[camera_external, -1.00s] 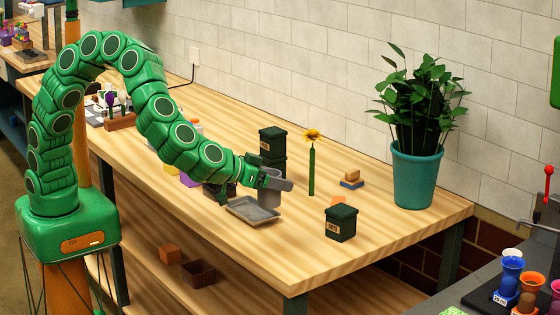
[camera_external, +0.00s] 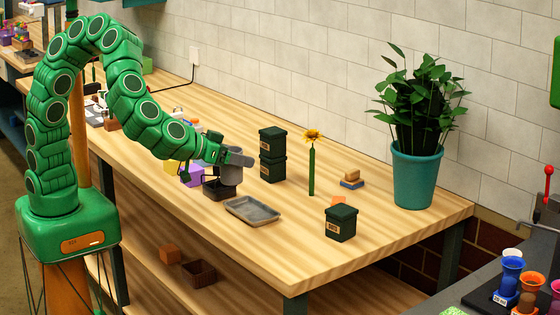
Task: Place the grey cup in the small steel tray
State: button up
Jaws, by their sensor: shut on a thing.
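The grey cup (camera_external: 231,174) is upright in my gripper (camera_external: 234,160), which is shut on it. The cup is to the left of and behind the small steel tray (camera_external: 253,210), beside or over a dark box (camera_external: 217,189); I cannot tell whether it touches that box. The tray lies flat and empty on the wooden table, all of it in view. My gripper's fingers reach across the cup's upper part and hide some of it.
Stacked dark green canisters (camera_external: 271,155) stand behind the tray, and another canister (camera_external: 341,223) stands to its right. A yellow flower in a green stem vase (camera_external: 311,170) stands farther back. Purple and yellow blocks (camera_external: 190,174) sit left of the cup.

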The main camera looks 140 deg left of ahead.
jog(key=s+d+n+g, duration=0.2)
jog(key=s+n+g, duration=0.25)
jog(key=s, duration=0.95)
send_over(256, 212)
jog(key=shift+m, duration=0.35)
jog(key=shift+s+f, duration=0.1)
jog(key=shift+f, duration=6.1)
jog(key=o, duration=1.1)
jog(key=shift+f, duration=0.1)
